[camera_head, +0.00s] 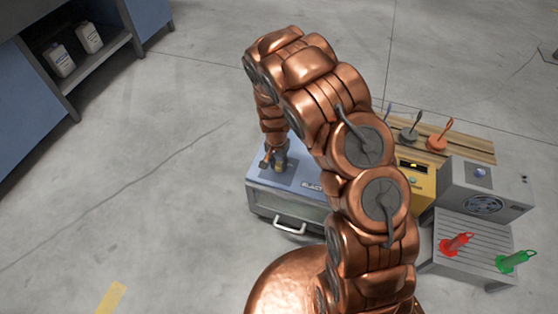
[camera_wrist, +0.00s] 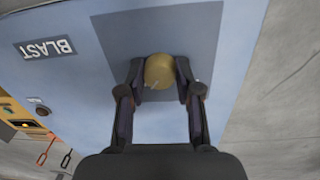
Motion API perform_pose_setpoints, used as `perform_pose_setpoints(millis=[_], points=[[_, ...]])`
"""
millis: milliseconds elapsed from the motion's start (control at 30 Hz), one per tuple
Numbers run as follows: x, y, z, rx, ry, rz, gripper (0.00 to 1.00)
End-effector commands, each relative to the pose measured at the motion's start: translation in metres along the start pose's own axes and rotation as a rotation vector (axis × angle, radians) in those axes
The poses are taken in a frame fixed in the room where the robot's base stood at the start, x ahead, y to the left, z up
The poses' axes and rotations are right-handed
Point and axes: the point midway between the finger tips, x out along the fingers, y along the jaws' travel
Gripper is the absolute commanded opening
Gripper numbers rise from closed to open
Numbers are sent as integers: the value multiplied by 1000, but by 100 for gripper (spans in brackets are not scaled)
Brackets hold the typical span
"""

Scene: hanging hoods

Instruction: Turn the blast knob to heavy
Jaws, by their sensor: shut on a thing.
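The blue blast box (camera_head: 262,175) stands on the floor at the middle of the head view, with a glass front and a handle. In the wrist view its blue panel (camera_wrist: 100,90) carries a BLAST label (camera_wrist: 45,48), upside down. The round brass-yellow blast knob (camera_wrist: 159,68) sits on a darker grey-blue plate (camera_wrist: 200,30). My gripper (camera_wrist: 160,78) is shut on the knob, one finger on each side. A short pale line shows on the knob's lower edge. No setting words are readable. In the head view my gripper (camera_head: 274,160) is small above the box's top and largely covers the knob.
Right of the box are a yellow unit (camera_head: 416,182), a grey fan box (camera_head: 485,190) and a grey slatted stand (camera_head: 470,245) with a red (camera_head: 455,245) and a green tool (camera_head: 515,262). A blue shelf (camera_head: 85,60) stands back left. Floor on the left is clear.

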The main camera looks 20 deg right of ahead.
Motion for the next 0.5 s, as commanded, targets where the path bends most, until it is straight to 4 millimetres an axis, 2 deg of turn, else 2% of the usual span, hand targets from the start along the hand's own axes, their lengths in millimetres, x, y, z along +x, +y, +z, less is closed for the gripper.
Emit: perform_pose_setpoints(millis=[200,500], points=[[-1,-1,0,126,-7,0,0],[0,-1,0,212,-12,0,0]])
